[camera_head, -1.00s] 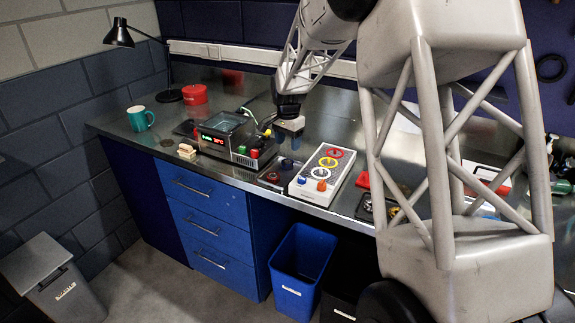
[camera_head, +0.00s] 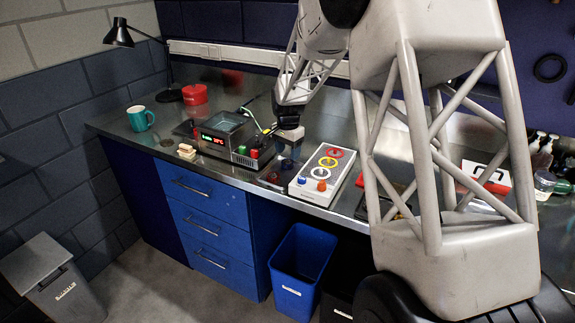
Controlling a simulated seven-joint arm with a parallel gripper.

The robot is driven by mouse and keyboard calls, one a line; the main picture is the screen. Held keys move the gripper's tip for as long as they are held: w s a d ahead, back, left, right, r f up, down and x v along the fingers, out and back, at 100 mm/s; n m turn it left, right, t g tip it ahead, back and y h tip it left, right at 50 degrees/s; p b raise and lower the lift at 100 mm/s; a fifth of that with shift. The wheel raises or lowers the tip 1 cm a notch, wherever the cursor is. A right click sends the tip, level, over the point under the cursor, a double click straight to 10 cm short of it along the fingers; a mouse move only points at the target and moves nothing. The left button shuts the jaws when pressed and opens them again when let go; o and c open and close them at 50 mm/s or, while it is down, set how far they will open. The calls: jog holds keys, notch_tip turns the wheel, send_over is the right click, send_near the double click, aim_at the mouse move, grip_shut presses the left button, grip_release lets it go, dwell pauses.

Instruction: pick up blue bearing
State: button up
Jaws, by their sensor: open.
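My gripper (camera_head: 287,155) hangs over the bench between the device with the red display and the white board. It is open, with its fingers pointing down close to the bench top. A small dark bluish piece (camera_head: 286,165) shows below the fingertips, partly hidden; I cannot tell for sure that it is the blue bearing or whether the fingers touch it. A small bright blue round part (camera_head: 302,180) sits at the front left of the white board (camera_head: 333,187), right of my gripper.
The white board bears coloured rings and an orange part (camera_head: 321,186). A teal mug (camera_head: 140,118), a red tin (camera_head: 195,94) and a black lamp (camera_head: 119,34) are further left. A blue bin (camera_head: 297,262) stands below the bench edge.

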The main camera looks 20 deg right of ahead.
aim_at(288, 160)
jog(key=shift+f, duration=2.1)
jog(key=shift+c, duration=0.2)
jog(key=c, duration=0.6)
jog(key=shift+c, duration=0.3)
jog(key=shift+r, duration=0.1)
notch_tip(288, 160, up, 10)
